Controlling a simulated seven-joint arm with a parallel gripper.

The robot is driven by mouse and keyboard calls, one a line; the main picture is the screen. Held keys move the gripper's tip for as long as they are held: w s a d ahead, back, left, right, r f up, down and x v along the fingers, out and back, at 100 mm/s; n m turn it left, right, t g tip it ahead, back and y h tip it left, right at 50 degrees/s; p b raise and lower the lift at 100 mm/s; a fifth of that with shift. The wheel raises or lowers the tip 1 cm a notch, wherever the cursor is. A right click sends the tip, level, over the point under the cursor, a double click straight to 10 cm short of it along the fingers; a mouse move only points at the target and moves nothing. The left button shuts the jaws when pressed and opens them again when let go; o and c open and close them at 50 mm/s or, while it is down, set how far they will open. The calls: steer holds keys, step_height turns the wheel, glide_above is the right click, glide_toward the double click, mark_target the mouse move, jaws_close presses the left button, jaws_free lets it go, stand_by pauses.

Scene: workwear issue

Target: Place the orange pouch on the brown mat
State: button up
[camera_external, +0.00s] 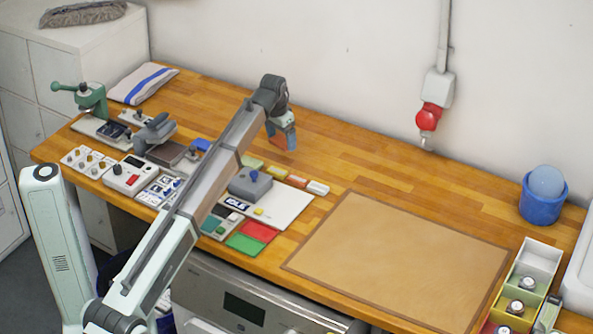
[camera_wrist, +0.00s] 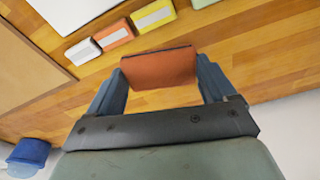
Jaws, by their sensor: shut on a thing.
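The orange pouch (camera_wrist: 158,67) sits between the two fingers of my gripper (camera_wrist: 158,85) in the wrist view, with a finger against each end. In the external view my gripper (camera_external: 283,138) hangs over the back part of the wooden table, behind the row of small coloured blocks, and only a little of the pouch shows. The brown mat (camera_external: 400,255) lies flat and bare to the right of and nearer than my gripper. Part of the mat (camera_wrist: 30,68) also shows at the left of the wrist view.
Small white (camera_external: 318,188), orange (camera_external: 297,181) and yellow blocks stand in a row left of the mat. A blue tub (camera_external: 542,205) stands at the back right. A tray with compartments (camera_external: 540,255) is right of the mat. The back strip of table is clear.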

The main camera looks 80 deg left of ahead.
steer(key=w+d+m, duration=0.2)
steer(key=w+d, duration=1)
steer(key=d, duration=0.1)
steer(key=m+h, duration=0.1)
steer(key=m, duration=0.3)
glide_above(416, 264)
steer(key=shift+s+f, duration=0.15)
steer(key=shift+f, duration=2.25)
steer(key=shift+s+f, duration=0.15)
steer(key=shift+f, duration=2.2)
steer(key=shift+f, duration=0.2)
steer(key=o, duration=0.9)
steer(key=shift+c, duration=0.2)
steer(key=shift+r, duration=0.1)
